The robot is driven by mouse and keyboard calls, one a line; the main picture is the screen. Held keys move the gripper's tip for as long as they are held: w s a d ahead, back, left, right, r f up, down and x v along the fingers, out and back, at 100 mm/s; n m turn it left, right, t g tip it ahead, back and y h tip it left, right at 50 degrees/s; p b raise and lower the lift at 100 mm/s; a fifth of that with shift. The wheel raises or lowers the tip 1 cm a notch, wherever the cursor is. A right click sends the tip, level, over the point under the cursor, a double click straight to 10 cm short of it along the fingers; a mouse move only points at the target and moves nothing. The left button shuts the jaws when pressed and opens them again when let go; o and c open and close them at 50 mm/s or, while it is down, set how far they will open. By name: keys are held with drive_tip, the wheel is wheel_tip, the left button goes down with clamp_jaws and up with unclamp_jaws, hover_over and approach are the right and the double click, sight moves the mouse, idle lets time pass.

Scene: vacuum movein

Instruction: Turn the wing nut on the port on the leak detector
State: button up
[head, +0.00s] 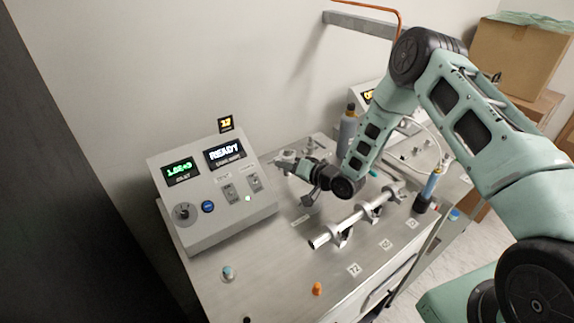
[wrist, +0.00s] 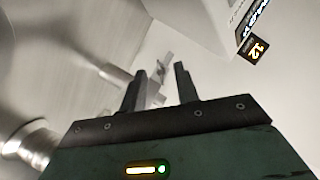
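The leak detector (head: 210,190) is a grey console with lit CLAT and READY displays, at the left of the steel bench. A metallic port (head: 283,160) stands just right of it, partly hidden by my gripper (head: 300,170). In the wrist view, my gripper (wrist: 160,70) has its two dark fingers apart. A small grey part, seemingly the wing nut (wrist: 161,64), shows between and just beyond the fingertips. Contact with it cannot be told. A blurred metal pipe (wrist: 115,75) of the port lies left of the fingers. The console's corner (wrist: 205,22) is above right.
A steel tube on mounts (head: 345,227) lies across the bench (head: 270,270). A grey bottle (head: 346,130) stands behind my wrist. A blue-topped bottle (head: 430,185) stands at the right. An orange cap (head: 317,288) sits near the front.

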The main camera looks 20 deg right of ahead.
drive_tip(key=shift+a, duration=0.1)
clamp_jaws()
drive_tip(key=shift+b, duration=0.35)
drive_tip(key=n+h+b, duration=0.2)
drive_tip(key=n+b, duration=0.1)
drive_tip(key=b, duration=0.1)
drive_tip(key=shift+a+f, duration=0.1)
drive_tip(key=shift+a, duration=0.1)
drive_tip(key=n+h+b, duration=0.1)
drive_tip(key=n+b, duration=0.1)
drive_tip(key=b, duration=0.1)
drive_tip(key=shift+r+n+h+b, duration=0.2)
drive_tip(key=shift+n+h+b, duration=0.1)
drive_tip(key=shift+n+h, duration=0.1)
drive_tip(key=shift+t, duration=0.3)
